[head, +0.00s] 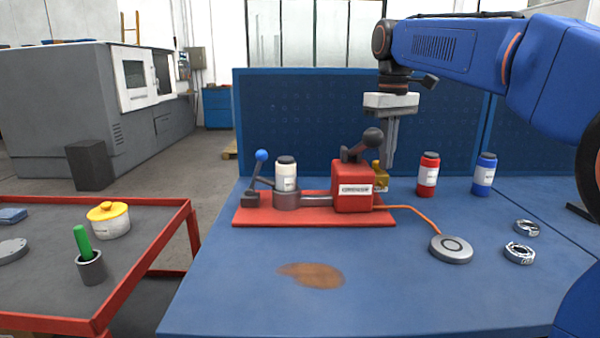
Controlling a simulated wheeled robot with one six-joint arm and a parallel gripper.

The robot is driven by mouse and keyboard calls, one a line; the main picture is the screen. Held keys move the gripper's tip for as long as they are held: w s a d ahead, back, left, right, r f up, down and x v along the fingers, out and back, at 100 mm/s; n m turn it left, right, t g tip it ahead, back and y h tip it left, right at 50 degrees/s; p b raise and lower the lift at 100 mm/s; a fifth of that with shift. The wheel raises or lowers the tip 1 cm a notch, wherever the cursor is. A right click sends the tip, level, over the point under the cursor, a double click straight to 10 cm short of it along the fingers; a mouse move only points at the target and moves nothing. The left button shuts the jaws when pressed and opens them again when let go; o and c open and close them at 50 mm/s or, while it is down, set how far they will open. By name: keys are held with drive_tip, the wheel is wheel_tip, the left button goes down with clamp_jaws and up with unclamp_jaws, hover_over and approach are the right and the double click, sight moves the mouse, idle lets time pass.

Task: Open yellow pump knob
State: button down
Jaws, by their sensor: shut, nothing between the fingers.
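The red pump box (352,190) stands on the right part of a red base plate (315,222) on the blue table. A small yellow knob (380,184) shows at the box's right rear side, partly hidden by the box. A dark lever with a round black end (373,138) rises from the top of the box. My gripper (388,164) points straight down, its fingers shut and empty. Its tips are just above and slightly right of the yellow knob; I cannot tell whether they touch it.
A white bottle (286,176) in a holder and a blue-tipped lever (261,157) stand left on the plate. Red (428,177) and blue (484,178) bottles stand at right. An orange cable runs to a grey disc (451,249). The table front is clear except a brown stain (312,275).

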drive_tip(key=shift+w+d, duration=0.55)
drive_tip(key=shift+d, duration=0.15)
idle(0.4)
drive_tip(key=shift+s+d, duration=0.1)
drive_tip(key=shift+d, duration=0.05)
wheel_tip(320, 180, up, 6)
drive_tip(key=shift+s+d, duration=0.15)
idle(0.7)
wheel_tip(320, 180, down, 6)
drive_tip(key=a, duration=0.2)
drive_tip(key=shift+s+a, duration=0.3)
drive_tip(key=shift+s, duration=0.15)
idle(0.5)
